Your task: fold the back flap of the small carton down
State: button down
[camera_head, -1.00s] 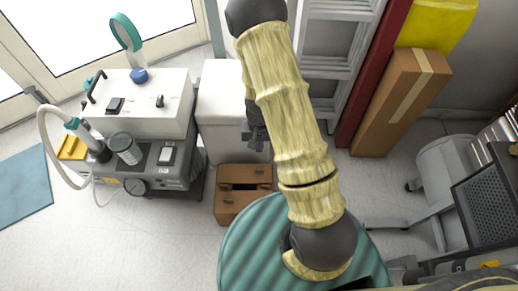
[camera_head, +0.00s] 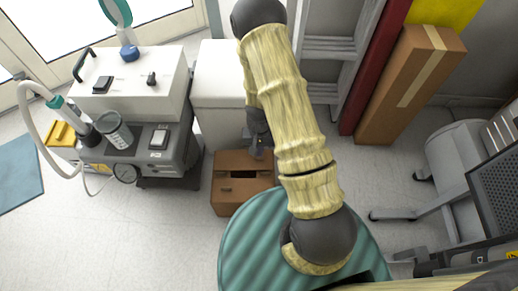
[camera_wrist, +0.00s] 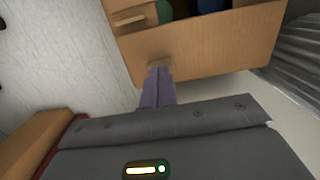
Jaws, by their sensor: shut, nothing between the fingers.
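The small brown carton (camera_head: 232,196) stands on the floor in front of the white cabinet. A narrow dark slot shows in its top between cardboard panels. My gripper (camera_head: 262,153) is at the carton's back right edge, partly hidden by my arm. In the wrist view the carton (camera_wrist: 220,50) fills the upper part, with green and blue things partly visible inside. My gripper's fingers (camera_wrist: 159,72) are together and empty, their tips at a small cardboard edge on the carton's wall. I cannot tell whether they touch it or how far the back flap is tilted.
The white cabinet (camera_head: 220,85) stands close behind the carton, and the compressor unit (camera_head: 165,150) is to its left. A round green ribbed surface (camera_head: 255,245) lies in front. A tall cardboard box (camera_head: 405,90) leans at the right.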

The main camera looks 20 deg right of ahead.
jog(key=shift+s+a+f+p, duration=0.1)
jog(key=shift+s+f+p, duration=0.1)
jog(key=shift+f+p, duration=0.1)
jog(key=shift+s+f+p, duration=0.2)
jog(key=shift+s+p, duration=0.1)
jog(key=shift+p, duration=0.25)
jog(key=shift+s+a+f, duration=0.1)
jog(key=shift+s+f, duration=0.05)
jog(key=shift+f, duration=0.1)
jog(key=shift+w+r+p, duration=0.3)
jog(key=shift+w+p, duration=0.15)
jog(key=shift+w, duration=0.05)
jog(key=shift+w+d, duration=0.25)
jog(key=shift+w, duration=0.05)
jog(key=shift+r, duration=0.15)
